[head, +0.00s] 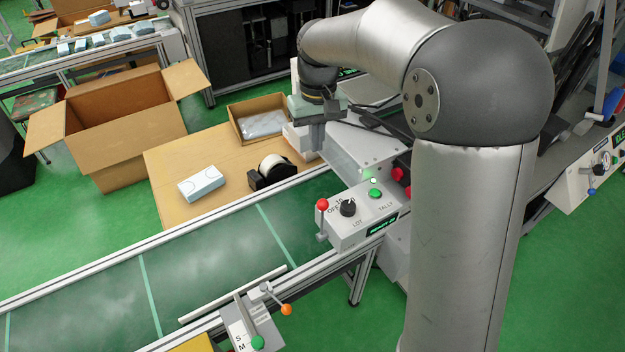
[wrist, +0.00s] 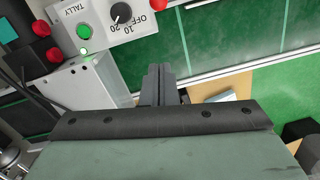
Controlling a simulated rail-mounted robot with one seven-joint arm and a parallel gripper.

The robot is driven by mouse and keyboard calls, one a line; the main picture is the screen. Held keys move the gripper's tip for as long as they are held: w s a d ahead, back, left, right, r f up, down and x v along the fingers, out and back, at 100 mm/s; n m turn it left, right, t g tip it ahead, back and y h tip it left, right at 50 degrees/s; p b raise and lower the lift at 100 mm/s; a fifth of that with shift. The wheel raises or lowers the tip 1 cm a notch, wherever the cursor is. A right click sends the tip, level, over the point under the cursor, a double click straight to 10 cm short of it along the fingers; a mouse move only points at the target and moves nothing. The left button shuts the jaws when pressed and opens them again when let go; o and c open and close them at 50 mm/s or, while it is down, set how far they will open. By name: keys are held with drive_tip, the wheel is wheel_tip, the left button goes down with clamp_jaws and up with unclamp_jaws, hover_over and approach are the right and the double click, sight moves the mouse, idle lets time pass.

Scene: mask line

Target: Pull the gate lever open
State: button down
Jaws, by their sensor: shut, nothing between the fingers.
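Two levers show in the head view. One with an orange knob (head: 286,309) is pivoted at the conveyor's near edge, beside a long pale bar (head: 232,293). The other has a red knob (head: 322,204) and stands upright at the left side of the control box (head: 365,222). No readable label tells which is the gate lever. The red knob also shows at the top of the wrist view (wrist: 168,3). My gripper (head: 317,146) is shut and empty, behind the control box and apart from both levers. Its closed fingers (wrist: 158,72) show in the wrist view.
The green conveyor (head: 200,255) runs across the front. Behind it, a wooden table holds a white-blue box (head: 201,184), a tape dispenser (head: 271,171) and a shallow carton (head: 259,117).

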drive_tip(key=shift+w+a, duration=0.25)
drive_tip(key=shift+a, duration=0.05)
drive_tip(key=shift+f, duration=0.1)
drive_tip(key=s+d+f+p, duration=0.1)
drive_tip(key=s+f, duration=0.3)
drive_tip(key=f, duration=0.6)
drive_tip(key=shift+s+f+p, duration=0.2)
drive_tip(key=shift+f+p, duration=0.15)
drive_tip(key=shift+p, duration=0.55)
drive_tip(key=shift+s+d+b, duration=0.1)
drive_tip(key=shift+b, duration=0.2)
